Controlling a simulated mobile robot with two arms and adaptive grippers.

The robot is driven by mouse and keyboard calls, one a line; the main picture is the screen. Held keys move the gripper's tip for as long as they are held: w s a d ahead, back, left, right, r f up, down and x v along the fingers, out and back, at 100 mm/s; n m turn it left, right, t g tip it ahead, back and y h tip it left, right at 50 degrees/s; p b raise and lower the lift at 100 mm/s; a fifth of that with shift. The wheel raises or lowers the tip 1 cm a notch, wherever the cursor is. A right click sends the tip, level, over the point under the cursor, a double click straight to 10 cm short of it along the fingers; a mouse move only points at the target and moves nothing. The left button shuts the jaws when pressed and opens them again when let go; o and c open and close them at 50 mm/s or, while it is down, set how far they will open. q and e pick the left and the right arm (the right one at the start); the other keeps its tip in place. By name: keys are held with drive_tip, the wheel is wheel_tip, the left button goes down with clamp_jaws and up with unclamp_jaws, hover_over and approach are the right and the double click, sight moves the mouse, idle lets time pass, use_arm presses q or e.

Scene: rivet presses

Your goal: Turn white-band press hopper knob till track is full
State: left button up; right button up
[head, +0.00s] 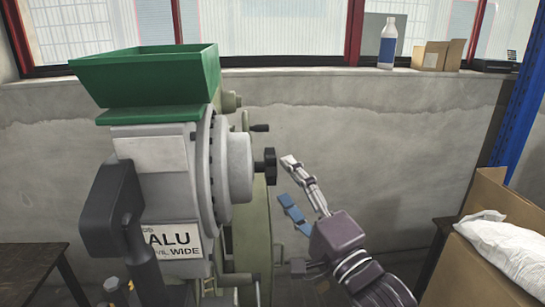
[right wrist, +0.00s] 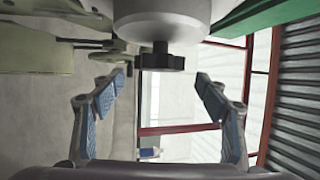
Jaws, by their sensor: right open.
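A press with a green hopper (head: 150,75) on top stands at the left in the head view; its label (head: 172,241) reads ALU and WIDE. I cannot make out a white band on it. A black lobed knob (head: 266,166) sticks out from the right of its round grey housing (head: 238,168). My right gripper (head: 286,180) is open and empty, just right of the knob and apart from it. In the right wrist view the knob (right wrist: 160,58) shows between and beyond the spread fingers (right wrist: 159,80). The track and its fill cannot be made out. My left gripper is not in view.
Behind the press is a bare concrete wall (head: 370,140) with a window ledge holding a white bottle (head: 387,45) and a cardboard box (head: 438,54). A large carton (head: 480,265) with a white bag (head: 505,250) stands at the right. A dark table (head: 30,262) is at the left.

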sight(272, 166)
drive_tip(key=p+x, duration=0.2)
drive_tip(key=x, duration=0.4)
drive_tip(key=shift+w+p, duration=0.1)
drive_tip(key=shift+p, duration=0.2)
drive_tip(key=shift+w+a, duration=0.2)
drive_tip(key=shift+w, duration=0.05)
drive_tip(key=shift+s, duration=0.1)
drive_tip(key=c, duration=1.2)
drive_tip(key=shift+f+b, duration=0.2)
drive_tip(key=shift+b, duration=0.35)
drive_tip(key=n+t+y+b, duration=0.1)
drive_tip(key=n+y+b, duration=0.1)
drive_tip(key=b, duration=0.5)
drive_tip(key=n+t+y+b, duration=0.1)
drive_tip(key=n+y+b, duration=0.1)
drive_tip(key=b, duration=0.6)
drive_tip(key=shift+f+n+t+y, duration=0.1)
drive_tip(key=shift+n+t+y, duration=0.25)
drive_tip(key=shift+y, duration=0.45)
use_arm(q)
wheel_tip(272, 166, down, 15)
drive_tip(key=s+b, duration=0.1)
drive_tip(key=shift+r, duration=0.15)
use_arm(e)
drive_tip(key=shift+r+n+y, duration=0.2)
drive_tip(key=shift+n+y, duration=0.35)
drive_tip(key=shift+y, duration=0.05)
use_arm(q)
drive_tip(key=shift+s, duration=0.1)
